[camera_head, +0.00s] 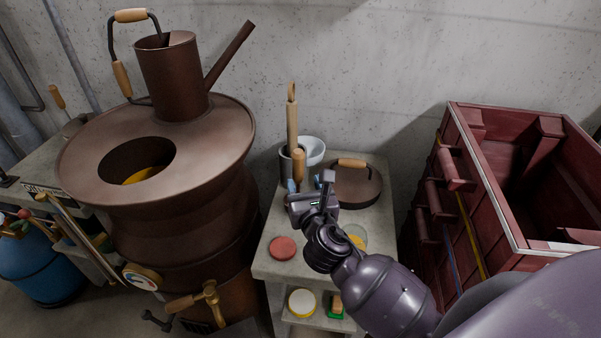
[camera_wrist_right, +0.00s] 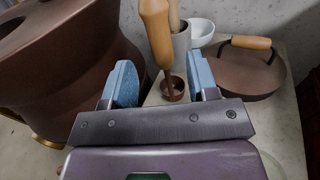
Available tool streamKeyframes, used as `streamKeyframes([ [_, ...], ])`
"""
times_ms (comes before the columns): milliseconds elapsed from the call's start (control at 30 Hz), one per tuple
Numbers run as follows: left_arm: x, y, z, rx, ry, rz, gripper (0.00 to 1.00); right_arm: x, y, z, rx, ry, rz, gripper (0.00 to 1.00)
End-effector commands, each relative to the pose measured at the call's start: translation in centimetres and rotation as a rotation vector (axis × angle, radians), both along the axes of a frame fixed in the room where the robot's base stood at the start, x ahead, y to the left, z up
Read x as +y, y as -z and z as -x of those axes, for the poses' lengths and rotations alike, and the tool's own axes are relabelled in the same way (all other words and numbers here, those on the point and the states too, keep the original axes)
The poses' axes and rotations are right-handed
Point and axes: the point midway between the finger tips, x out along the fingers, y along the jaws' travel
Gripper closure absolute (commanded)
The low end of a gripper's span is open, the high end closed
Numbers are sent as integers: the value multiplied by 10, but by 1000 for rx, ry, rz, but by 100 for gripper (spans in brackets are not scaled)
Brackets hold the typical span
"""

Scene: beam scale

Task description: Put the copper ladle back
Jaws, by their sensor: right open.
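The copper ladle shows best in the right wrist view, with an upright wooden handle (camera_wrist_right: 154,30) and a small brown cup (camera_wrist_right: 174,88) low on the grey stand. In the head view its handle (camera_head: 298,168) shows in front of a grey canister (camera_head: 285,162); the cup is hidden there. My right gripper (camera_head: 304,184) is open over the stand. In the right wrist view its two blue fingers (camera_wrist_right: 164,82) are on either side of the ladle, with gaps between. I cannot tell if they are level with it. My left gripper is not in view.
A large copper vessel (camera_head: 95,185) with a round opening stands left. A copper lid (camera_head: 355,187) with a wooden handle lies right of the gripper. A white bowl (camera_head: 313,148) is behind. A red disc (camera_head: 283,248) lies at front. A red crate (camera_head: 480,200) stands right.

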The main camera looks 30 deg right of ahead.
Motion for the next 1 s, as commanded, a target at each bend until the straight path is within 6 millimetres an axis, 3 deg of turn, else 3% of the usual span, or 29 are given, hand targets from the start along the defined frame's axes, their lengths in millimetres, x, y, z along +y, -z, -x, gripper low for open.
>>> streamKeyframes([
  [100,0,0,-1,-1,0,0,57,6,1,22,2,0,-1,46],
  [333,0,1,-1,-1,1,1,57,13,0,47,1,-1,-1,46],
  [1000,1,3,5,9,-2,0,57,14,-1,53,0,0,0,46],
])
